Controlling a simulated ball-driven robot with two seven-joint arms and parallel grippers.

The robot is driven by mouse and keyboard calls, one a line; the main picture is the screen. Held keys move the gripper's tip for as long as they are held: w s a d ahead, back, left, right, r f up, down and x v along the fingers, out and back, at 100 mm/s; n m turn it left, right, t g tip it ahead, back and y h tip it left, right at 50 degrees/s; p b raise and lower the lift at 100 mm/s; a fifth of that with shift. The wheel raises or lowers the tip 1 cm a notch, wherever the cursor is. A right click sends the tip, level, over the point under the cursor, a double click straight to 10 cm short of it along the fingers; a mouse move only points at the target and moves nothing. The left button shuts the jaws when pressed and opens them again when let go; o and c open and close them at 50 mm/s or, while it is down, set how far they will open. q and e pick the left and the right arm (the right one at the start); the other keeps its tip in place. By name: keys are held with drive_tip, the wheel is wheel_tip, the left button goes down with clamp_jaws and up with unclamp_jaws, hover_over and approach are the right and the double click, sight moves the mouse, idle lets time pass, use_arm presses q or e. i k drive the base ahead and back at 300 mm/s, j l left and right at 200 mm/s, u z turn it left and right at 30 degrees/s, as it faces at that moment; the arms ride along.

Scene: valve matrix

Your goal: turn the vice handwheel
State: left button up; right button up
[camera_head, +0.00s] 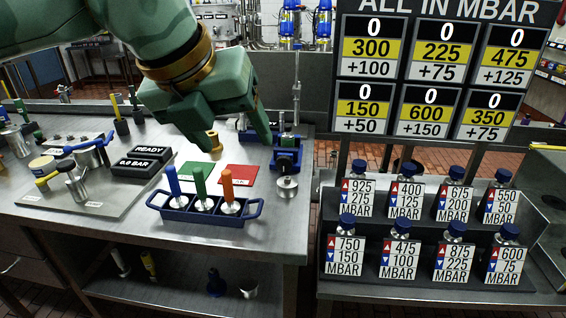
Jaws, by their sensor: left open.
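The blue vice (287,157) stands near the right edge of the metal workbench. Its round silver handwheel (288,187) is at the vice's front, facing me, and appears unobstructed. My left gripper (240,143) reaches in from the upper left, with its fingers pointing down. It is open and empty, and its right finger overlaps the area just left of the vice in the picture. I cannot tell whether that finger touches the vice. The handwheel is apart from the fingers. My right gripper is not in view.
A blue tray (176,216) with blue, green and orange handled tools stands left of the handwheel. Green (197,172) and red (238,176) cards lie behind it. The bench's front right corner is clear.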

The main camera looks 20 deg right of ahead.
sight(284, 164)
drive_tip(key=i+l, duration=0.3)
drive_tip(key=i, duration=0.15)
drive_tip(key=i+l, duration=0.3)
drive_tip(key=i, duration=0.15)
